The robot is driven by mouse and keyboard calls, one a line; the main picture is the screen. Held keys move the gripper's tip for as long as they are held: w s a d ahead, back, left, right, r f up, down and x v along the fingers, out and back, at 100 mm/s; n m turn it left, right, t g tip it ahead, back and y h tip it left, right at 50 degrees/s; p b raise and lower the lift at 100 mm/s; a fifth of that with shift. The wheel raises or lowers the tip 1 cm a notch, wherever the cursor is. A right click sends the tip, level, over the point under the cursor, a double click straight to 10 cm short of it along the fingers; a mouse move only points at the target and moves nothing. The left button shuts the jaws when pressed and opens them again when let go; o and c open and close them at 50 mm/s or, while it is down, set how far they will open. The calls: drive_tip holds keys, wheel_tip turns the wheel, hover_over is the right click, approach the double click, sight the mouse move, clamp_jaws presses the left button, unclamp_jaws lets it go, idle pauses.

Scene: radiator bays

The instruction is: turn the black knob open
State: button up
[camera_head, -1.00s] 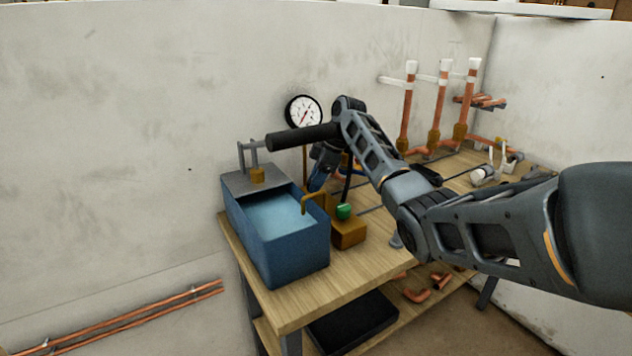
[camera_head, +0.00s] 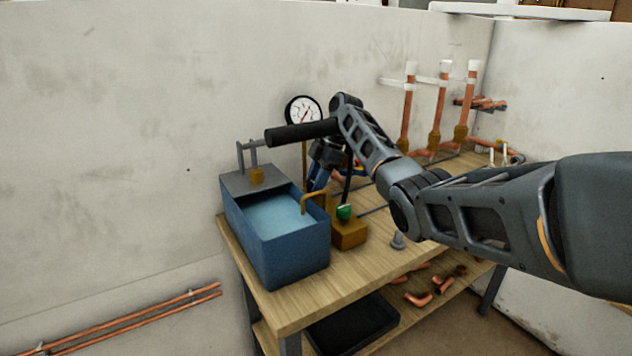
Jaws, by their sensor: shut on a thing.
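My gripper (camera_head: 319,176) points down beside the brass block (camera_head: 349,234) at the right end of the blue tank (camera_head: 290,254). Its blue fingers are shut low by the block's far side, behind the bent brass spout (camera_head: 313,195). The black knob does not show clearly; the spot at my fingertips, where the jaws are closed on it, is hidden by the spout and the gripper. A green knob (camera_head: 344,212) sits on top of the brass block, just right of my gripper and apart from it.
A black pump handle (camera_head: 302,134) sticks out above the tank, close to my wrist. A pressure gauge (camera_head: 303,111) stands behind. Upright copper pipes (camera_head: 437,105) stand at the back right. A small grey cone-shaped piece (camera_head: 397,241) is on the bench (camera_head: 305,299).

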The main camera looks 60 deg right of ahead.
drive_tip(key=o, duration=1.1)
drive_tip(key=shift+c, duration=0.2)
drive_tip(key=v, duration=0.7)
drive_tip(key=shift+r, duration=0.4)
drive_tip(key=shift+d, duration=0.1)
